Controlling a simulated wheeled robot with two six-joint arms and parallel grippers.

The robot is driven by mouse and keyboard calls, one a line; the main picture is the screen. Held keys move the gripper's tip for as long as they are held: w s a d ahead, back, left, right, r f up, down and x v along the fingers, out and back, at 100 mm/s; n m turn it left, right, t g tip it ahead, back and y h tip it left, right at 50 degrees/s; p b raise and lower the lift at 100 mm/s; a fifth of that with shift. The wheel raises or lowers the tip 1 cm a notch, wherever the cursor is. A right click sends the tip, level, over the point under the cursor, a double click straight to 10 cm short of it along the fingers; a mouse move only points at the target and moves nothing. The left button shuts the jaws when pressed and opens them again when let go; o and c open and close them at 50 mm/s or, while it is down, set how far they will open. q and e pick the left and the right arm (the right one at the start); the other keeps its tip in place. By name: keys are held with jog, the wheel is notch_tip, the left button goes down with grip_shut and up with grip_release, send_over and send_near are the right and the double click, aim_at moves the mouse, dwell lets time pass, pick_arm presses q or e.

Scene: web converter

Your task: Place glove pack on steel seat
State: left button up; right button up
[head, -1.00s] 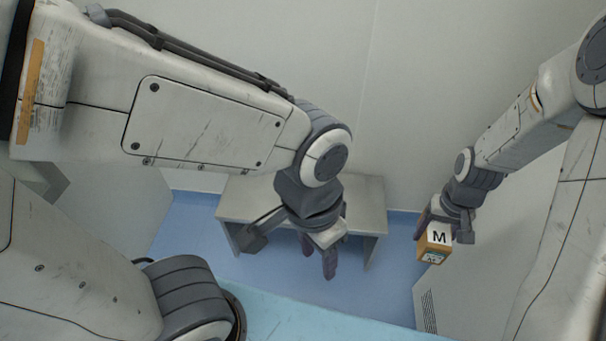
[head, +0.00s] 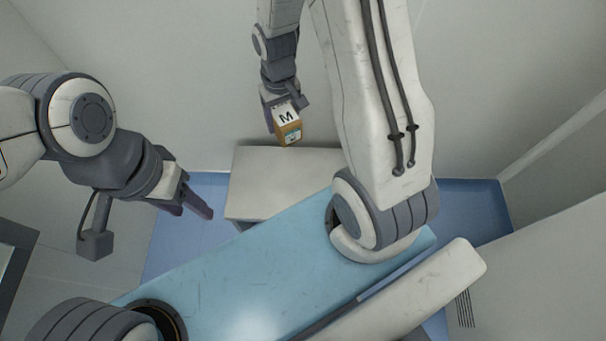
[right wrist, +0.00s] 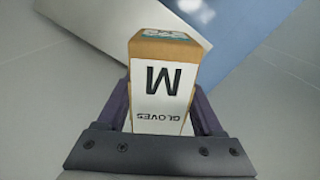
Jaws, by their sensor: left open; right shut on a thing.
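The glove pack (head: 288,132) is a small orange-brown box with a white label marked M. My right gripper (head: 281,108) is shut on it and holds it in the air, above the steel seat's back edge in the head view. In the right wrist view the pack (right wrist: 162,85) sits between both fingers, and its label reads GLOVES. The steel seat (head: 265,182) is a plain grey bench against the wall, with a bare top; my right arm hides its right part. Its grey top also shows in the right wrist view (right wrist: 110,25). My left gripper (head: 190,205) is open and empty, left of the seat.
The blue floor (head: 185,235) shows around the seat. The pale wall (head: 190,90) rises close behind the seat. A pale blue surface (head: 240,290) lies in front of the seat and covers part of it from view.

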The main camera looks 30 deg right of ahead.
jog(key=s+d+f+m+b, duration=0.2)
jog(key=s+d+f+b, duration=0.2)
jog(key=d+f+b, duration=0.55)
jog(key=s+d+f+m+b, duration=0.2)
jog(key=s+d+f+b, duration=0.25)
jog(key=f+b, duration=1.05)
jog(key=s+d+f+m+b, duration=0.2)
jog(key=s+d+f+b, duration=0.35)
jog(key=f+b, duration=0.7)
jog(key=w+a+f+b, duration=0.1)
jog(key=w+f, duration=0.1)
jog(key=w, duration=0.1)
jog(key=w+a+f+b, duration=0.1)
jog(key=w+a+f, duration=0.1)
jog(key=w, duration=0.2)
jog(key=w+a+f+b, duration=0.2)
jog(key=w, duration=0.2)
jog(key=shift+w+f, duration=0.1)
jog(key=shift+w, duration=0.05)
jog(key=shift+f+b, duration=1.1)
jog(key=shift+f, duration=0.9)
jog(key=shift+a, duration=0.1)
jog(key=shift+f, duration=0.2)
jog(key=o, duration=1.4)
jog(key=shift+r, duration=0.1)
